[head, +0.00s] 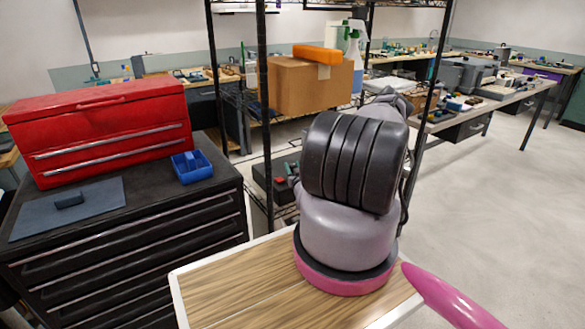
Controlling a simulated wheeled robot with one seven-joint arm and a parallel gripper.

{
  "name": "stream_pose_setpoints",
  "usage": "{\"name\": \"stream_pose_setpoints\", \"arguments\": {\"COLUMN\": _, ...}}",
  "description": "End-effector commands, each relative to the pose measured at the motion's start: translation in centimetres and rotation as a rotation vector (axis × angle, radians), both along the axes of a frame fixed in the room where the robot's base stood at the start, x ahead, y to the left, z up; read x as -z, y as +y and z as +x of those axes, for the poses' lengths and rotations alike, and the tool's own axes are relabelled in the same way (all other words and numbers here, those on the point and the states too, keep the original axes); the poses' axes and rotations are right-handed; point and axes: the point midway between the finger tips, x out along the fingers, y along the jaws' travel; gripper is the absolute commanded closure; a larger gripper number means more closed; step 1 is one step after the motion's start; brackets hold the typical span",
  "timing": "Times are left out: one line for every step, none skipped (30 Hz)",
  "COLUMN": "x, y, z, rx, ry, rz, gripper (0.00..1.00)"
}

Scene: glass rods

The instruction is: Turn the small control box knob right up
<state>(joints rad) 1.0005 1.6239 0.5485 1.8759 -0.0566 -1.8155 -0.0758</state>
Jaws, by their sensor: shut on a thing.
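A dark box (262,172) with a red button (280,181) on its near side sits on a lower level of the black wire shelf, left of my arm. It may be the small control box. A small pale part shows near its right end, but I cannot tell if it is the knob or how it is turned. My arm stands in front of the shelf and hides the area to the right of the box. My gripper is not visible; the far end of my arm is hidden behind its nearer links.
A cardboard box (300,88) with an orange case (318,54) and a spray bottle (355,56) is on the shelf. A red toolbox (105,125) and blue bin (191,167) sit on a black drawer cabinet (140,262) at left. Open floor (500,210) lies right.

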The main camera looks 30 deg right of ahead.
Motion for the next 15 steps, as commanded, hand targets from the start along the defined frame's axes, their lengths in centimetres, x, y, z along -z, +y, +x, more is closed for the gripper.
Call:
{"name": "stream_pose_setpoints", "arguments": {"x": 0.14, "y": 0.04, "z": -0.09, "rx": 0.014, "ry": 0.003, "rz": 0.004, "gripper": 1.00}}
{"name": "stream_pose_setpoints", "arguments": {"x": 0.12, "y": 0.02, "z": -0.09, "rx": 0.017, "ry": 0.003, "rz": 0.003, "gripper": 1.00}}
{"name": "stream_pose_setpoints", "arguments": {"x": 0.11, "y": 0.01, "z": -0.08, "rx": 0.018, "ry": 0.004, "rz": 0.002, "gripper": 1.00}}
{"name": "stream_pose_setpoints", "arguments": {"x": 0.10, "y": 0.01, "z": -0.08, "rx": 0.018, "ry": 0.004, "rz": 0.002, "gripper": 1.00}}
{"name": "stream_pose_setpoints", "arguments": {"x": 0.11, "y": 0.01, "z": -0.08, "rx": 0.017, "ry": 0.004, "rz": 0.002, "gripper": 1.00}}
{"name": "stream_pose_setpoints", "arguments": {"x": 0.12, "y": 0.02, "z": -0.09, "rx": 0.017, "ry": 0.004, "rz": 0.002, "gripper": 1.00}}
{"name": "stream_pose_setpoints", "arguments": {"x": 0.12, "y": 0.02, "z": -0.09, "rx": 0.017, "ry": 0.004, "rz": 0.002, "gripper": 1.00}}
{"name": "stream_pose_setpoints", "arguments": {"x": 0.12, "y": 0.02, "z": -0.09, "rx": 0.017, "ry": 0.004, "rz": 0.002, "gripper": 1.00}}
{"name": "stream_pose_setpoints", "arguments": {"x": 0.13, "y": 0.02, "z": -0.09, "rx": 0.017, "ry": 0.004, "rz": 0.002, "gripper": 1.00}}
{"name": "stream_pose_setpoints", "arguments": {"x": 0.14, "y": 0.02, "z": -0.10, "rx": 0.016, "ry": 0.004, "rz": 0.002, "gripper": 0.47}}
{"name": "stream_pose_setpoints", "arguments": {"x": 0.13, "y": 0.02, "z": -0.09, "rx": 0.016, "ry": 0.004, "rz": 0.002, "gripper": 0.35}}
{"name": "stream_pose_setpoints", "arguments": {"x": 0.13, "y": 0.02, "z": -0.09, "rx": 0.016, "ry": 0.004, "rz": 0.002, "gripper": 0.29}}
{"name": "stream_pose_setpoints", "arguments": {"x": 0.12, "y": 0.01, "z": -0.08, "rx": 0.016, "ry": 0.004, "rz": 0.001, "gripper": 0.29}}
{"name": "stream_pose_setpoints", "arguments": {"x": 0.11, "y": 0.01, "z": -0.08, "rx": 0.016, "ry": 0.004, "rz": 0.001, "gripper": 0.29}}
{"name": "stream_pose_setpoints", "arguments": {"x": 0.10, "y": 0.01, "z": -0.07, "rx": 0.016, "ry": 0.003, "rz": 0.001, "gripper": 0.29}}
